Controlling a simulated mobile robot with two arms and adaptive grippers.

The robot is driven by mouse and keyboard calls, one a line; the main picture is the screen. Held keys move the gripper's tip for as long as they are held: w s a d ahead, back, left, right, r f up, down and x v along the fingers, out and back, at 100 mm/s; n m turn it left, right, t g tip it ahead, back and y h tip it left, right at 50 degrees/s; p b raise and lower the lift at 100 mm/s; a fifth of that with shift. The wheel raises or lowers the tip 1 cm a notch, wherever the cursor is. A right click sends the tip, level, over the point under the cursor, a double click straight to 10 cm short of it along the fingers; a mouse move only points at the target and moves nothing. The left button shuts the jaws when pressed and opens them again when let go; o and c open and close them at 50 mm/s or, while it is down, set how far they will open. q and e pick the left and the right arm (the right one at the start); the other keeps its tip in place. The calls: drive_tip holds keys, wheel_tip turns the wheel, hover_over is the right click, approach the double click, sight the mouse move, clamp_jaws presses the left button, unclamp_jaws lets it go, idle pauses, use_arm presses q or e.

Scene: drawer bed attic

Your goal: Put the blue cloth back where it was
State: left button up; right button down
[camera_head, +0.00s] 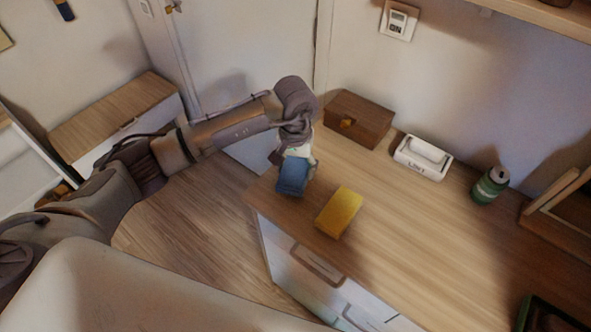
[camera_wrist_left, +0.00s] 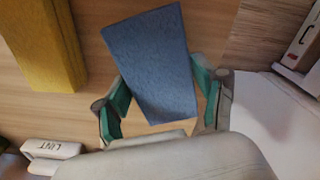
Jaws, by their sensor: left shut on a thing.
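The blue cloth (camera_head: 292,175) is a folded block over the left corner of the wooden dresser top (camera_head: 395,218). My left gripper (camera_head: 296,160) is above it and shut on it. In the left wrist view the blue cloth (camera_wrist_left: 155,65) sits between the green-padded fingers of my left gripper (camera_wrist_left: 160,105), one on each side. Whether the cloth touches the dresser top is hard to tell. My right gripper is not in view.
A yellow block (camera_head: 339,212) lies just right of the blue cloth. A brown wooden box (camera_head: 358,119), a white LINT holder (camera_head: 422,158) and a green can (camera_head: 490,186) stand along the back. The dresser's middle is clear. Drawers (camera_head: 318,265) face the front.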

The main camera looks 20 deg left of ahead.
sight(296, 167)
use_arm(q)
wheel_tip(296, 167, down, 2)
drive_tip(key=shift+f+p, duration=0.2)
drive_tip(key=shift+p, duration=0.15)
drive_tip(key=shift+f, duration=0.2)
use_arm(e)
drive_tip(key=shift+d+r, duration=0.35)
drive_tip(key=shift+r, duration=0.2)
use_arm(q)
drive_tip(key=o, duration=1)
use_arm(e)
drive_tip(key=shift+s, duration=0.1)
use_arm(q)
drive_tip(key=shift+r, duration=0.1)
wheel_tip(296, 167, up, 11)
drive_tip(key=b, duration=0.3)
drive_tip(key=shift+b, duration=0.35)
drive_tip(key=shift+r, duration=0.45)
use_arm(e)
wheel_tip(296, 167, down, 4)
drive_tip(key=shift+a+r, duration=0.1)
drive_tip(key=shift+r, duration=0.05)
